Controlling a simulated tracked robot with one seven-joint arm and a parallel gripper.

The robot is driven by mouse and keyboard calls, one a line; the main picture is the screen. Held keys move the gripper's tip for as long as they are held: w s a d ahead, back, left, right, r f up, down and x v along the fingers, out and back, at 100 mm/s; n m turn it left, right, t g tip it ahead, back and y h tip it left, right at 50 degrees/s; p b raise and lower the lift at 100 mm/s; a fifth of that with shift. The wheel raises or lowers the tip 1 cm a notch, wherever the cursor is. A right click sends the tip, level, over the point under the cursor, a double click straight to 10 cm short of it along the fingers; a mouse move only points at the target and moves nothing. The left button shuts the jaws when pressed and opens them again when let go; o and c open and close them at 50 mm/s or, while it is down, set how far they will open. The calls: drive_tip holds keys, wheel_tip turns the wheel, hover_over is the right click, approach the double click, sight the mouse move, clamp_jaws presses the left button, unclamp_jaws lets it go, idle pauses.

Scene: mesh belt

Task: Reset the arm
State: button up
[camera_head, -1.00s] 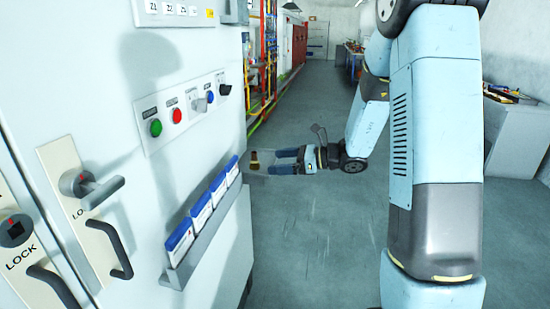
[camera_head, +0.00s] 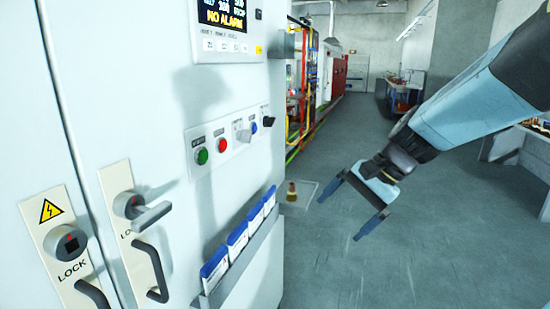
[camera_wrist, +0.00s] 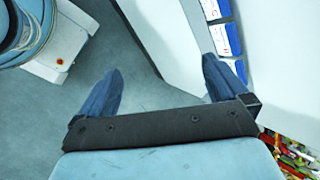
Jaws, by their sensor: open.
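My arm (camera_head: 500,95) comes in from the right edge of the head view, reaching left and down. My gripper (camera_head: 342,216) is open and empty, its two blue fingers spread apart over the grey floor, to the right of the white cabinet (camera_head: 240,195). The wrist view also shows the gripper (camera_wrist: 158,80) with both blue fingers wide apart and nothing between them. The fingers look clear of the cabinet in the head view.
The cabinet carries a green button (camera_head: 202,156), a red button (camera_head: 222,145), a lock handle (camera_head: 150,214) and a rack of blue-and-white booklets (camera_head: 238,240). A small brown-and-yellow object (camera_head: 292,191) is on a pale plate beyond it. Open floor (camera_head: 330,260) lies in the middle.

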drive_tip(key=s+d+r+n+t+h, duration=0.4)
drive_tip(key=s+d+r+n+h, duration=0.1)
drive_tip(key=s+d+n+h, duration=0.1)
drive_tip(key=shift+s+d+n+t+h, duration=0.35)
drive_tip(key=shift+s+d+n, duration=0.35)
drive_tip(key=shift+s+d, duration=0.65)
drive_tip(key=shift+w+d, duration=0.1)
idle(0.6)
